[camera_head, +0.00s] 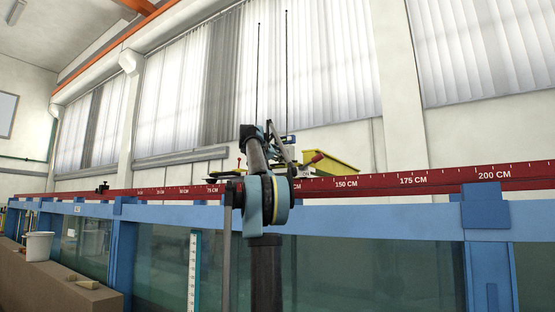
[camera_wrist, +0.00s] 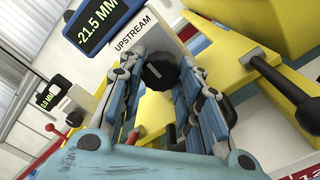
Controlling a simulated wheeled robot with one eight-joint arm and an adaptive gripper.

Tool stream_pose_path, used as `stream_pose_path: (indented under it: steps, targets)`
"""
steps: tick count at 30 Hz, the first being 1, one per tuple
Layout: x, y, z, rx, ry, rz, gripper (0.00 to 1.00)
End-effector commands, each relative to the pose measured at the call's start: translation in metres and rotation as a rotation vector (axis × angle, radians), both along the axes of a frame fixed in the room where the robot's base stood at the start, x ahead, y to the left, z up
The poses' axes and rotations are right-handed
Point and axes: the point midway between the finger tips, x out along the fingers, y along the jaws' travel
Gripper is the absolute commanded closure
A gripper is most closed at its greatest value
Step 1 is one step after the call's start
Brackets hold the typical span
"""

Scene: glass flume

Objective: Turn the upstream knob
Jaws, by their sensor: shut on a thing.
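The upstream knob (camera_wrist: 161,72) is dark, round and ridged, with a pale mark on its face. It sits just below a white plate labelled UPSTREAM (camera_wrist: 133,37) in the wrist view. My gripper (camera_wrist: 163,78) is shut on the knob, with one blue-and-grey finger on either side. A black display (camera_wrist: 103,24) above left of the knob reads -21.5 MM. In the head view my arm covers part of the carriage, and the knob cannot be made out there.
A second display (camera_wrist: 47,97) stands at the left, near a red-tipped lever (camera_wrist: 74,118). Yellow parts and a black-handled bar (camera_wrist: 270,70) lie close on the right. The red scale rail (camera_head: 415,181) runs along the blue-framed glass flume (camera_head: 380,272).

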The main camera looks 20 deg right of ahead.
Motion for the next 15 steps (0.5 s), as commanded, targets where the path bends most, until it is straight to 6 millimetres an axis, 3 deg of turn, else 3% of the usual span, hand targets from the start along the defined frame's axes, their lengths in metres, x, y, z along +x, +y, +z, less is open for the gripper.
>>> stream_pose_path:
  steps: [15]
  targets:
    - [-0.0011, -0.0013, -0.0015, -0.021, 0.033, -0.004, 0.92]
